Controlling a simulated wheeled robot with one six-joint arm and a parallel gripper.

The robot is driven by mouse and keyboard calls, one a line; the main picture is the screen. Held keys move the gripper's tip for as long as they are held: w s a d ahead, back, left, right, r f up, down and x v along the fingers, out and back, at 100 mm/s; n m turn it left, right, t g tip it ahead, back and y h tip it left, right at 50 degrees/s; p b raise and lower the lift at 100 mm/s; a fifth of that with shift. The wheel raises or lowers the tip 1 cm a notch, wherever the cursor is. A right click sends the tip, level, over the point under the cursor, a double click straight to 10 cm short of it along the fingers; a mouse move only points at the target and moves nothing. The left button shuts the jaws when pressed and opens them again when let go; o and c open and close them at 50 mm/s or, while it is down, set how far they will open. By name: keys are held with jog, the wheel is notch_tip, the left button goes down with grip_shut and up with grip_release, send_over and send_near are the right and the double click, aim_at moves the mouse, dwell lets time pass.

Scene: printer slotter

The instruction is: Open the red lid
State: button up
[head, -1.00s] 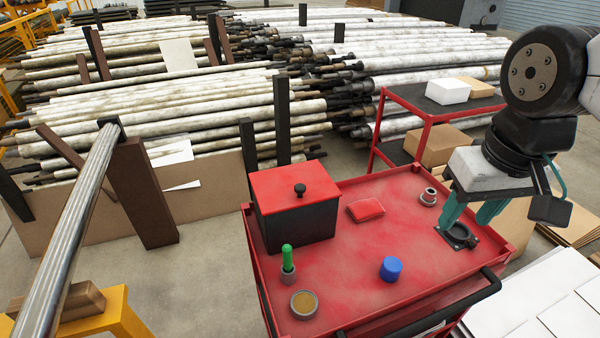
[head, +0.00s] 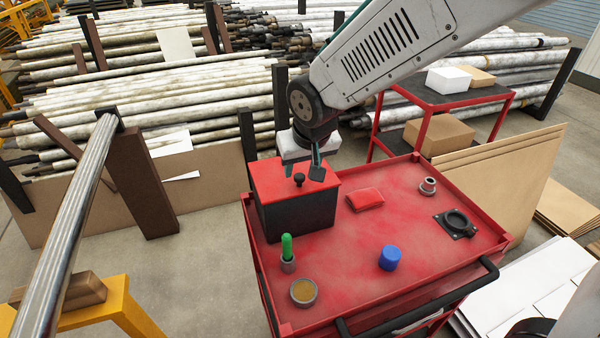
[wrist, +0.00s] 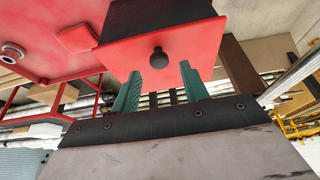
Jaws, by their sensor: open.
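The red lid (head: 275,181) sits closed on a dark box (head: 298,217) at the cart's far left corner. A black knob (head: 299,180) stands on the lid. In the wrist view the lid (wrist: 190,42) and the knob (wrist: 159,58) show just beyond my fingers. My gripper (wrist: 160,85) is open, with its two teal fingers apart and nothing between them. The knob appears between the finger directions but beyond the tips.
The red cart (head: 345,255) also holds a red pouch (head: 365,199), a blue cylinder (head: 390,258), a green-topped peg (head: 287,253), a round cup (head: 304,292), a small ring (head: 428,186) and a black fixture (head: 456,224). A metal bar (head: 75,210) stands out at left.

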aim_at(299, 175)
jog(key=shift+x, duration=1.8)
grip_shut()
jog(key=shift+r, duration=0.1)
